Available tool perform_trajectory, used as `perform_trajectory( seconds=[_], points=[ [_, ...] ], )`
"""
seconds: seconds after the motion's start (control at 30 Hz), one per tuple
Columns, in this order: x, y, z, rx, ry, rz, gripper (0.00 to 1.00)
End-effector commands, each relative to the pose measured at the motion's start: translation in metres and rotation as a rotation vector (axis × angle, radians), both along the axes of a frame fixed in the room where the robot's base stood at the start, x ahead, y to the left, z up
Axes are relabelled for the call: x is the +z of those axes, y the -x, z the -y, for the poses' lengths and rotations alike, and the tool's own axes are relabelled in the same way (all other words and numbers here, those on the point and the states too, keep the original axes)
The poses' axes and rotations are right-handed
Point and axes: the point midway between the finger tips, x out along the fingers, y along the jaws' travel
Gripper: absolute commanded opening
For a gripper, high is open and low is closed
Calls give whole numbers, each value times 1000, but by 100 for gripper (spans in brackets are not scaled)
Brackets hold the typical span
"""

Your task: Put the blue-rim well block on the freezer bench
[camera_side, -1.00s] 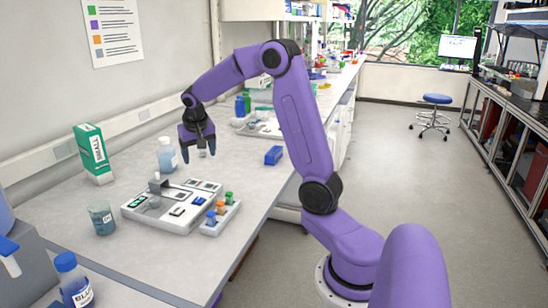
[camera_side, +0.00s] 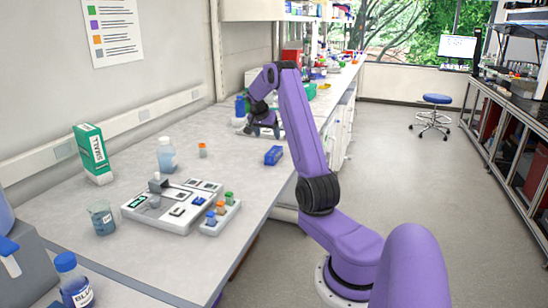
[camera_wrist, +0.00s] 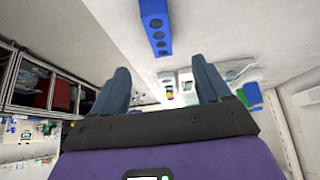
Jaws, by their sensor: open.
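My gripper (camera_side: 262,130) is at the far part of the bench, just over the white tray area, which my arm partly hides. In the wrist view its two fingers (camera_wrist: 160,88) are spread apart with nothing held between them. Small white pieces (camera_wrist: 186,80) show beyond the fingertips, too small to tell apart. I cannot pick out the blue-rim well block for certain. A blue block with dark round holes (camera_wrist: 156,28) shows at the top of the wrist view, apart from the fingers. A blue block (camera_side: 273,155) lies near the bench's right edge in the side view.
The near bench holds a white device (camera_side: 165,210), a rack of capped vials (camera_side: 220,216), a beaker (camera_side: 102,218), a clear bottle (camera_side: 166,156), a green-and-white box (camera_side: 92,154) and a lone orange-capped vial (camera_side: 202,150). The bench between vial and blue block is clear.

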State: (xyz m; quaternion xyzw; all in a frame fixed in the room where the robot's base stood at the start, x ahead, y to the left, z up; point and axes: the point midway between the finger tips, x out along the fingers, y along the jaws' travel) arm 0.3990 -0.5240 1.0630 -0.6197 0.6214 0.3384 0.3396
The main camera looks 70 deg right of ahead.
Motion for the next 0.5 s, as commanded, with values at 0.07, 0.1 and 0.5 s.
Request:
perform_trajectory(
  seconds=[0.07, 0.1, 0.5],
  points=[
    [-15, 0, 8, 0, -2, -2, 77],
    [-21, 1, 13, 0, -2, -2, 77],
    [-71, 0, 46, 2, 0, -1, 77]
  ],
)
